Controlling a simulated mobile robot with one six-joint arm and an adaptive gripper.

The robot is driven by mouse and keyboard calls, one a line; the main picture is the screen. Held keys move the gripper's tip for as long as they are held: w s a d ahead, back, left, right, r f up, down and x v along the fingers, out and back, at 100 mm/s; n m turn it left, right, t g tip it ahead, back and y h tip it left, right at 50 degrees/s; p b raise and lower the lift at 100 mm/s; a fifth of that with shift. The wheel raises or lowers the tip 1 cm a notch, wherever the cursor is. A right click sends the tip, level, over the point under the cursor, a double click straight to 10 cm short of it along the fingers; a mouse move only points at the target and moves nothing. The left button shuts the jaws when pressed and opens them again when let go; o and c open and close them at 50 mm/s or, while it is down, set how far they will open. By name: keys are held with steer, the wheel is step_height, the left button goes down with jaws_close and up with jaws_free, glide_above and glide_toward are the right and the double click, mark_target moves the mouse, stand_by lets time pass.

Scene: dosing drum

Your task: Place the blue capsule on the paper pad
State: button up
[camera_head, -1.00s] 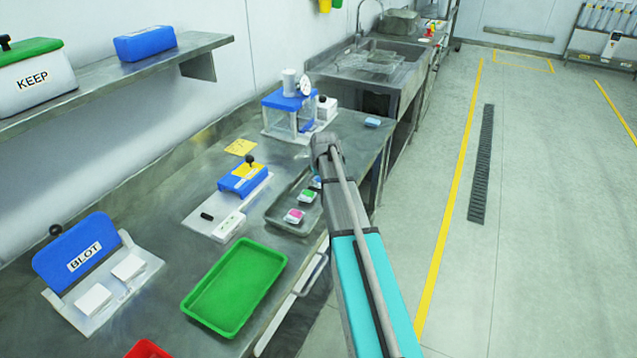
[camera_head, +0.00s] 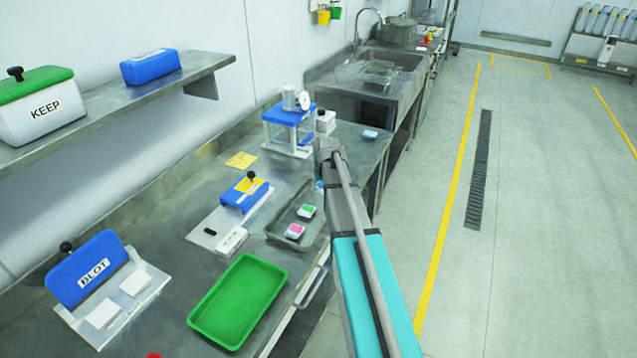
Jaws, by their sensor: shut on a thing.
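A small blue patch (camera_head: 319,187), which looks like the blue capsule, shows at the left edge of my arm, above the far part of the grey tray (camera_head: 276,228). My arm hides most of it, so I cannot tell whether it is in the tray or held above it. My gripper is hidden behind my arm. A green-topped capsule (camera_head: 306,210) and a pink-topped one (camera_head: 294,231) lie in the tray. Two white pads, a nearer one (camera_head: 103,312) and a farther one (camera_head: 135,284), lie on the white base of the blue BLOT stand (camera_head: 84,266) at the lower left.
A green tray (camera_head: 238,302) lies between the BLOT stand and my arm. A blue-topped device (camera_head: 244,193) on a white plate and a blue-framed instrument (camera_head: 289,128) stand farther back. A shelf (camera_head: 110,98) overhangs the counter at the left. A pale blue block (camera_head: 370,134) lies near the right edge.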

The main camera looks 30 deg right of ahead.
steer(key=s+r+p, duration=0.6)
steer(key=s+r, duration=0.1)
steer(key=s, duration=0.4)
steer(key=shift+s+d, duration=0.25)
stand_by(0.6)
